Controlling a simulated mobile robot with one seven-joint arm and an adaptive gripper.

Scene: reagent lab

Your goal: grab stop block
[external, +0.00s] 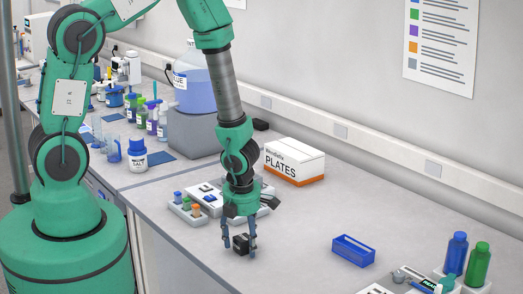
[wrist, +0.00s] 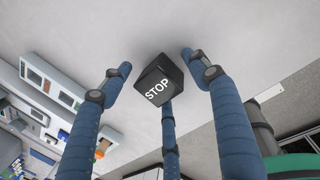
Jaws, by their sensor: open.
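The stop block (external: 241,245) is a small black cube on the grey bench top, below my gripper (external: 238,246). In the wrist view the stop block (wrist: 159,82) shows white "STOP" lettering on one face. My gripper (wrist: 155,82) is open there, with blue segmented fingers spread around the block. One finger is to its left, one to its right, and one at its lower side in the picture. The left and right fingers show gaps to the block. I cannot tell whether the lower finger touches it.
A grey rack (external: 187,214) with coloured caps stands close behind my gripper to the left. A white and orange PLATES box (external: 294,160) is behind it. An empty blue tray (external: 353,250) is to the right. The bench between block and tray is clear.

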